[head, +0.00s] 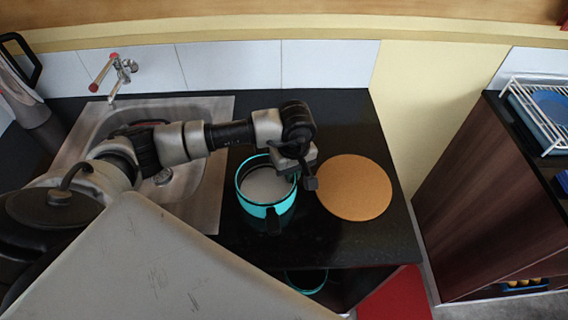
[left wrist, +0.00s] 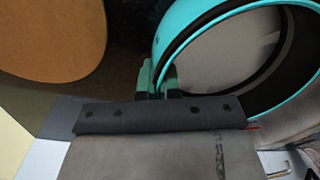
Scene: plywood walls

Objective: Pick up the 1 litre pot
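The pot (head: 266,186), turquoise outside with a grey inside and a dark handle toward the front, is on the black counter between the sink and a round cork-coloured board. My left gripper (head: 303,176) is at the pot's right rim. In the left wrist view the pot (left wrist: 183,22) fills the upper right, and the fingers of my left gripper (left wrist: 162,82) are close together with the rim between them. The fingertips are partly hidden by the gripper body. My right gripper is in neither view.
The round board (head: 355,187) lies just right of the pot. The steel sink (head: 215,190) with a tap (head: 122,72) is at left. Another turquoise-rimmed vessel (head: 306,282) shows below the counter edge. A dark cabinet (head: 475,195) with a white dish rack (head: 535,115) stands at right.

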